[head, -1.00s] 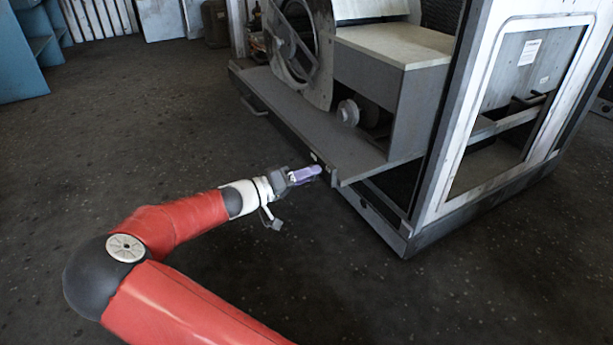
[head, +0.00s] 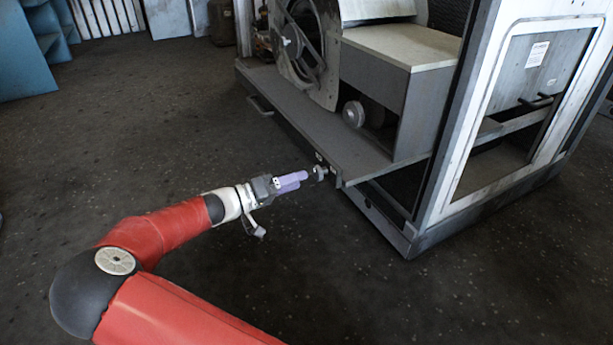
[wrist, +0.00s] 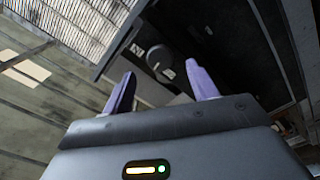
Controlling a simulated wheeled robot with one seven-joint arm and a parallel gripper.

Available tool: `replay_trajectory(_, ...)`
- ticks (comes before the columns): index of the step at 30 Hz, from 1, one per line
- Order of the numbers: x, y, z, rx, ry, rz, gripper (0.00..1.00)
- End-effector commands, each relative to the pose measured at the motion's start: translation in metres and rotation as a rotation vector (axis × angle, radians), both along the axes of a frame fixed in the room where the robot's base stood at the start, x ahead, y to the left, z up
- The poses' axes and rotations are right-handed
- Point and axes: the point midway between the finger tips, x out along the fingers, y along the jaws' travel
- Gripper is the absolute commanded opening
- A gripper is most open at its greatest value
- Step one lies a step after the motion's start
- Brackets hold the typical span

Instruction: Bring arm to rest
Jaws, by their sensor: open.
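My gripper (head: 306,177) is in the head view at the end of my red arm, with purple fingers pointing at the front edge of the blower housing (head: 392,173). In the wrist view the two purple fingers (wrist: 160,84) are spread apart with nothing held between them. A round grey knob (head: 320,172) sits at the housing's front edge, just beyond the fingertips. A dark round knob also shows beyond the fingers in the wrist view (wrist: 160,57). The gripper looks apart from the knob in the head view.
A blower wheel (head: 304,42) and a grey box (head: 400,60) stand on the housing's shelf. A white-framed cabinet side (head: 450,150) rises at the right. A blue shelf unit (head: 25,60) stands far left. The dark floor left of the housing is clear.

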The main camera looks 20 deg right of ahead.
Motion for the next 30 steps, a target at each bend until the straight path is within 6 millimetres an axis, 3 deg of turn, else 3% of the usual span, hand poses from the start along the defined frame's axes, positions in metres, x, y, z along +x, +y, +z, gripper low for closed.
replay_trajectory(6,-0.001,0.022,0.000,0.000,0.000,0.000,0.59)
replay_trajectory(22,-0.003,0.021,0.000,0.017,0.007,-0.010,0.59)
replay_trajectory(26,-0.019,0.004,-0.005,0.140,0.056,-0.064,0.59)
replay_trajectory(30,-0.052,-0.014,-0.013,0.406,0.147,-0.137,0.59)
